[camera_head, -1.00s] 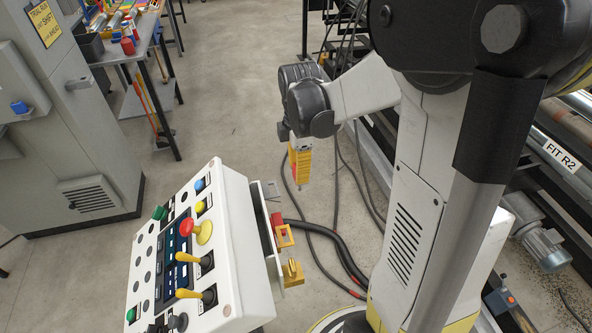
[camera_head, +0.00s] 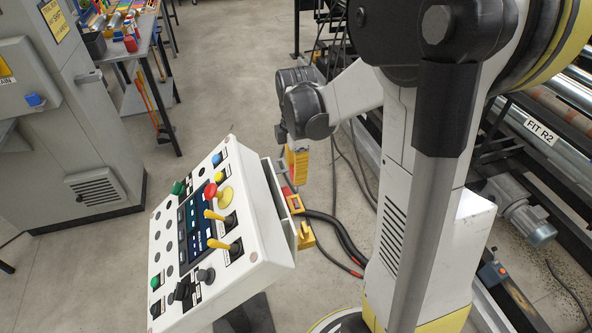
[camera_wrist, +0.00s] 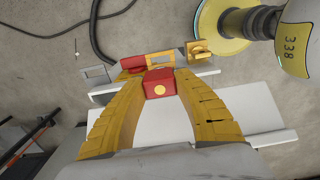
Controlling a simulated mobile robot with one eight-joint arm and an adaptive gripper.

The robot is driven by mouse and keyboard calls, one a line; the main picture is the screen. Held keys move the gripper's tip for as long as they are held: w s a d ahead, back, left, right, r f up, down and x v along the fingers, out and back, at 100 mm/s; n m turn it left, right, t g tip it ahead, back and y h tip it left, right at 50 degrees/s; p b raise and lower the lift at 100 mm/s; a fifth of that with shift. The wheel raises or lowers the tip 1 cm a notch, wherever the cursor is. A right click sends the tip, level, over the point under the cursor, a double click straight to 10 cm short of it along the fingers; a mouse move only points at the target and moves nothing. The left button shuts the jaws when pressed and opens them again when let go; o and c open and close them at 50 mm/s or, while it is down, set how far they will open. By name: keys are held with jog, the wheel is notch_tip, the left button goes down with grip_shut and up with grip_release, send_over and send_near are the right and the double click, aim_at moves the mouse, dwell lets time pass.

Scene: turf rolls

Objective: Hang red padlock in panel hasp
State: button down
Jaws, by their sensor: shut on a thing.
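My gripper (camera_wrist: 160,82) has yellow fingers closed on the red padlock (camera_wrist: 158,88), whose red body shows a round yellow spot in the wrist view. Its shackle cannot be made out clearly. Just beyond it are a yellow frame-like hasp (camera_wrist: 161,57) and a red part (camera_wrist: 133,62) on the panel's side. In the head view my gripper (camera_head: 297,178) points down, close to the right side of the control panel (camera_head: 262,215). The hasp (camera_head: 295,203) appears just below the fingers there. The padlock cannot be made out in that view.
A yellow bracket (camera_head: 305,236) sticks out from the panel below the hasp, and shows in the wrist view (camera_wrist: 200,48). Black cables (camera_head: 340,235) lie on the floor beside the panel. A grey cabinet (camera_head: 75,130) and a workbench (camera_head: 135,55) stand at the left.

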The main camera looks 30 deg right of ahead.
jog(key=shift+f+b, duration=1.7)
jog(key=shift+f, duration=0.65)
jog(key=shift+f+b, duration=2.15)
jog(key=shift+f, duration=0.45)
jog(key=c, duration=0.9)
grip_release()
jog(key=shift+c, duration=0.2)
jog(key=shift+r, duration=0.1)
notch_tip(320, 180, up, 12)
jog(key=shift+s, duration=0.1)
